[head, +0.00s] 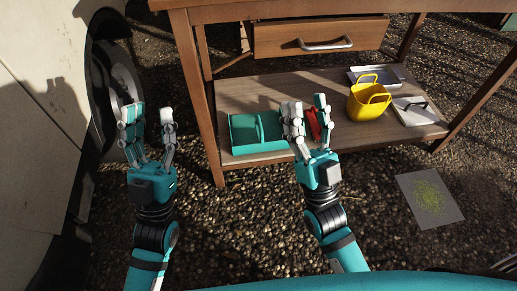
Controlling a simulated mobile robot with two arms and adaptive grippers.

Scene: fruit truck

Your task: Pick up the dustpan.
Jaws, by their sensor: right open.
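No item is clearly recognisable as the dustpan in the head view. A teal open item (243,134) with a raised divider lies on the low shelf, left of my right gripper. A flat grey item with a dark handle (419,113) lies at the shelf's right end. A small red item (313,124) shows between the fingers of my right gripper (308,112), partly hidden by them; whether they touch it is unclear. That gripper is open at the shelf's front. My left gripper (149,125) is open and empty, left of the table, near the wheel.
A wooden table (208,119) with a closed drawer (318,37) stands over the low shelf (345,143). A yellow basket (367,103) and a metal tray (377,72) are on the shelf. A vehicle wheel (124,80) is at left. A sheet with yellow-green bits (411,187) lies on gravel.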

